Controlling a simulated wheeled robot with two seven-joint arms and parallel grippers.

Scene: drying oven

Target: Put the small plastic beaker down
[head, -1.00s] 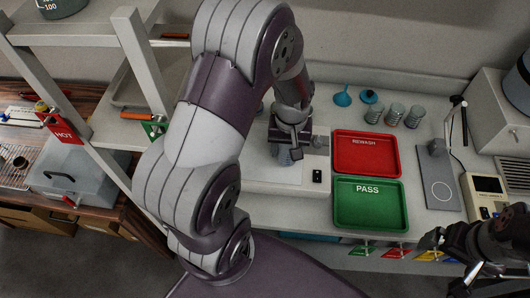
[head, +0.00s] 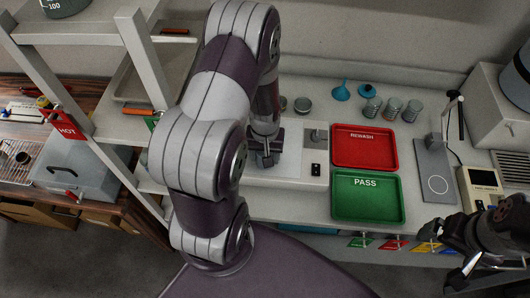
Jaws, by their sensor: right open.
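My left gripper (head: 265,152) is low over the white flat-topped device (head: 295,170), left of the trays. Its fingers are small and dark, partly covered by its wrist, and I cannot tell whether they are open or shut. I cannot make out the small plastic beaker; the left gripper and arm may hide it. My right gripper (head: 456,240) is open at the lower right, in front of the counter edge, apart from the objects there.
A red REWASH tray (head: 364,157) and a green PASS tray (head: 368,213) look empty. Behind are several ribbed cylinders (head: 392,108), a blue funnel (head: 341,91) and small round grey pieces (head: 302,105). A grey plate with a stand (head: 435,175) is at right. Shelf posts (head: 148,60) stand left.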

